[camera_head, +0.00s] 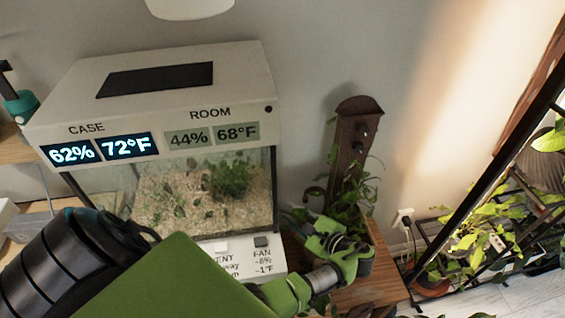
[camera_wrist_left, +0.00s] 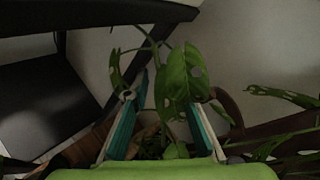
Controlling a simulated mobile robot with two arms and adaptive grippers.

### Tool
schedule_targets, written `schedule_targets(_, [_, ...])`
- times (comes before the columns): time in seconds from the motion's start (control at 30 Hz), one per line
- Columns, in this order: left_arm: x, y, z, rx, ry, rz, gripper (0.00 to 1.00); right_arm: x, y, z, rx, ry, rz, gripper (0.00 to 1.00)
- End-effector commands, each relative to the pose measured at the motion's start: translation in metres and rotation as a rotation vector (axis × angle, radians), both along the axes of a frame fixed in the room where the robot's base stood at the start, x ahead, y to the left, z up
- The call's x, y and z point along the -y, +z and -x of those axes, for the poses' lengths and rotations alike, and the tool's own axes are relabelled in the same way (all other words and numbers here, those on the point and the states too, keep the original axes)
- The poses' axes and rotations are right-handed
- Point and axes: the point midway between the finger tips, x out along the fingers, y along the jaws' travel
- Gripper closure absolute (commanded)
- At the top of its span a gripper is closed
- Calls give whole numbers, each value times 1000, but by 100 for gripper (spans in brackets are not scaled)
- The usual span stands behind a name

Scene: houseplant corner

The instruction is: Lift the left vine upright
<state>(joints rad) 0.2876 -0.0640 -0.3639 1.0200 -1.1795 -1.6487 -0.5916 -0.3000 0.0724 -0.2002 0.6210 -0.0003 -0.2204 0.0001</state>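A leafy vine (camera_head: 366,187) grows around an upright dark brown board (camera_head: 352,145) on the wooden stand, behind my gripper. Which stem is the left vine I cannot tell in the head view. My left gripper (camera_head: 297,217) reaches in low beside the plant, at the board's lower left. In the left wrist view, its teal-and-white fingers (camera_wrist_left: 162,100) are apart. A green holed leaf (camera_wrist_left: 178,82) and a thin stem show at and between the fingertips. Whether the fingers touch the stem is unclear. The plant's base is mostly hidden. My right gripper is not in view.
A glass plant case (camera_head: 150,82) with lit displays stands left of the plant, close to my left arm. A wooden stand (camera_head: 388,285) is under the plant. A black rack with potted plants (camera_head: 480,235) stands at the right.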

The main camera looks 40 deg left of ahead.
Motion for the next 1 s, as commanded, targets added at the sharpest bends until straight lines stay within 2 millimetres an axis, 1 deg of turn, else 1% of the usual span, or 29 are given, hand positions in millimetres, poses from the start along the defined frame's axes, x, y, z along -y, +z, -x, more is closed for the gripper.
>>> schedule_targets(0.1, [3,-2,1,0,-1,1,77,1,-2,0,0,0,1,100])
schedule_targets(0.37, [3,-1,1,0,0,0,77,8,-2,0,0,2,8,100])
schedule_targets(0.4, [3,-1,1,0,0,0,79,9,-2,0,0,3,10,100])
schedule_targets(0.47, [3,-1,1,0,0,0,95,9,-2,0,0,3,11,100])
schedule_targets(0.5, [3,-1,1,0,0,0,100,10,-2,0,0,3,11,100])
schedule_targets(0.73, [5,0,-1,-10,0,-8,100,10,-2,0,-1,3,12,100])
schedule_targets(0.9, [12,11,-10,-72,1,-62,100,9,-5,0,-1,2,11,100])
schedule_targets(1.0, [14,15,-13,-94,0,-80,100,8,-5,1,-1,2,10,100])
